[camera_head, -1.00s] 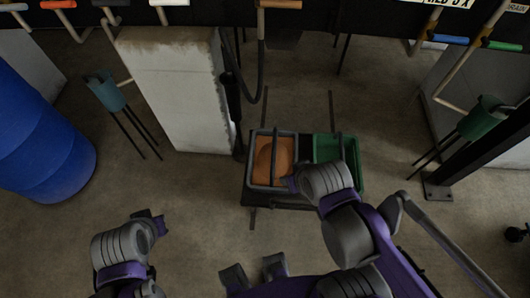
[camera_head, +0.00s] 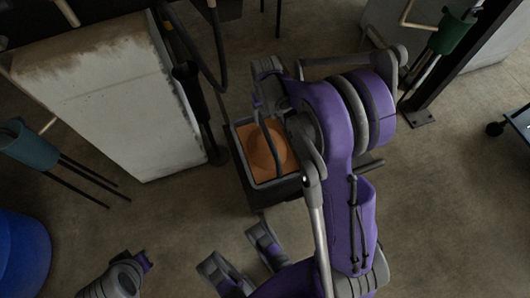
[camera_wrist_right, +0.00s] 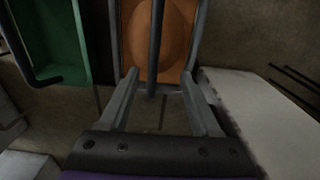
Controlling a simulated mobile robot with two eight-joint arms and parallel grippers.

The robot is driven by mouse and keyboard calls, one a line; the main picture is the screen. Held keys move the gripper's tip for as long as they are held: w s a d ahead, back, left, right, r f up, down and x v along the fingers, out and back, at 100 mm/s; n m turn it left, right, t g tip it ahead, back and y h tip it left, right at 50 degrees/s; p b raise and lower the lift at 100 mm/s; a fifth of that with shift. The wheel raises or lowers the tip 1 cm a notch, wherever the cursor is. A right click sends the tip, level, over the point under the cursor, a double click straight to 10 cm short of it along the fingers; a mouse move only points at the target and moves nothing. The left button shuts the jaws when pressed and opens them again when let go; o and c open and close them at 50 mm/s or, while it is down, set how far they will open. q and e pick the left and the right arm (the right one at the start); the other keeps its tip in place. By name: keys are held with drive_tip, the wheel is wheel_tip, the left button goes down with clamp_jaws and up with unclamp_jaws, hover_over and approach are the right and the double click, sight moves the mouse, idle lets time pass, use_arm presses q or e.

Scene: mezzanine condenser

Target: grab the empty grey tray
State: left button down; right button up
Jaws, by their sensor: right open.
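The grey-rimmed tray (camera_head: 240,152) sits low near the middle of the head view, with a dark bar handle across it. Its inside shows orange with a round shape; I cannot tell whether that is its floor or a content. In the right wrist view the tray (camera_wrist_right: 119,45) is straight ahead at the top. My right gripper (camera_head: 263,100) is at the tray's far edge in the head view. In the wrist view the right gripper (camera_wrist_right: 160,82) is open, its fingers apart near the tray's near rim, holding nothing. My left gripper (camera_head: 142,262) is at the lower left, its jaws unclear.
A green tray (camera_wrist_right: 66,40) is beside the grey one in the wrist view; my right arm hides it in the head view. A large pale block (camera_head: 115,95) stands left of the tray. A blue barrel (camera_head: 22,255) is at the lower left. Open floor lies in front.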

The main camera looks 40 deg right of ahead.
drive_tip(key=b, duration=0.2)
hover_over(267, 133)
drive_tip(key=f, duration=0.6)
drive_tip(key=shift+s+a+f, duration=0.2)
drive_tip(key=shift+f, duration=0.15)
drive_tip(key=shift+w+d+f+b, duration=0.1)
drive_tip(key=shift+f+b, duration=0.2)
drive_tip(key=shift+f, duration=1.2)
drive_tip(key=shift+w+d+f+b, duration=0.1)
drive_tip(key=shift+f+b, duration=0.15)
drive_tip(key=shift+f, duration=1.25)
clamp_jaws()
drive_tip(key=shift+r, duration=0.15)
